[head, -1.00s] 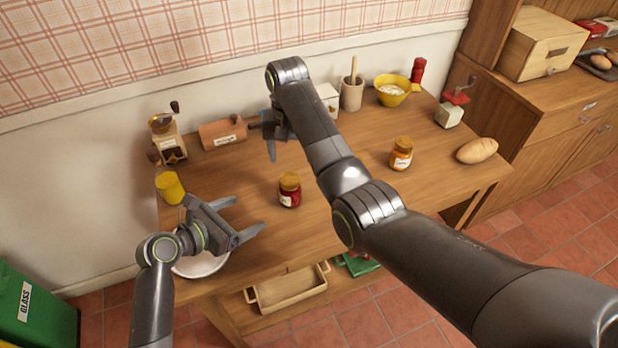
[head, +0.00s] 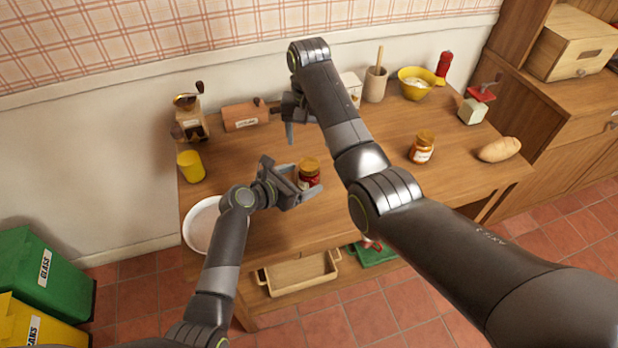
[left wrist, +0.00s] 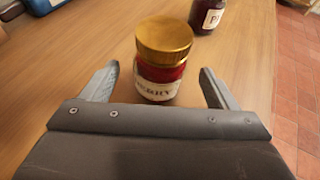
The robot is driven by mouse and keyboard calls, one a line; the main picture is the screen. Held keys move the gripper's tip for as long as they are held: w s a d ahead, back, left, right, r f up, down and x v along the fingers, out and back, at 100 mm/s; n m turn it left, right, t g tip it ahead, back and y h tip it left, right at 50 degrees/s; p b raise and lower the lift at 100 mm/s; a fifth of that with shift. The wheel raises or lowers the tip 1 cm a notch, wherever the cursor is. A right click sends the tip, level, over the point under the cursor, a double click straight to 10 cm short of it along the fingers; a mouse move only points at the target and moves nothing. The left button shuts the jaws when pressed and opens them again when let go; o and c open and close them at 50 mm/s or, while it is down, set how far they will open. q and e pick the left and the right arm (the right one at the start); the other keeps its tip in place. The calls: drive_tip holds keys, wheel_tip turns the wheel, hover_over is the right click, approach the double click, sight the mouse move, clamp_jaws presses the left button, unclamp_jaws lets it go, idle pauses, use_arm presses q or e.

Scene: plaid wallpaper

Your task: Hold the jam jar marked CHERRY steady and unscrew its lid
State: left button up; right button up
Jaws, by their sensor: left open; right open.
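The cherry jar (head: 309,180) stands upright on the table, with a gold lid and dark red contents. In the left wrist view the jar (left wrist: 160,72) shows a pale label with the letters "ERRY" readable. My left gripper (head: 300,184) is open, low at the jar, with its fingers (left wrist: 160,88) on either side and gaps visible between them and the glass. The lid stands above the fingers.
A dark jar marked "P" (left wrist: 208,14) stands beyond the cherry jar. An orange jar (head: 422,148) and a bread loaf (head: 499,149) stand at right. A white bowl (head: 203,226) and yellow cup (head: 190,166) are at left. A grinder (head: 190,120) stands behind.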

sight(309, 176)
use_arm(q)
drive_tip(key=shift+x, duration=1.8)
drive_tip(key=shift+c, duration=0.3)
drive_tip(key=c, duration=1.7)
clamp_jaws()
use_arm(e)
drive_tip(key=m, duration=0.3)
drive_tip(key=shift+m, duration=0.3)
drive_tip(key=m, duration=0.5)
drive_tip(key=shift+f, duration=4.05)
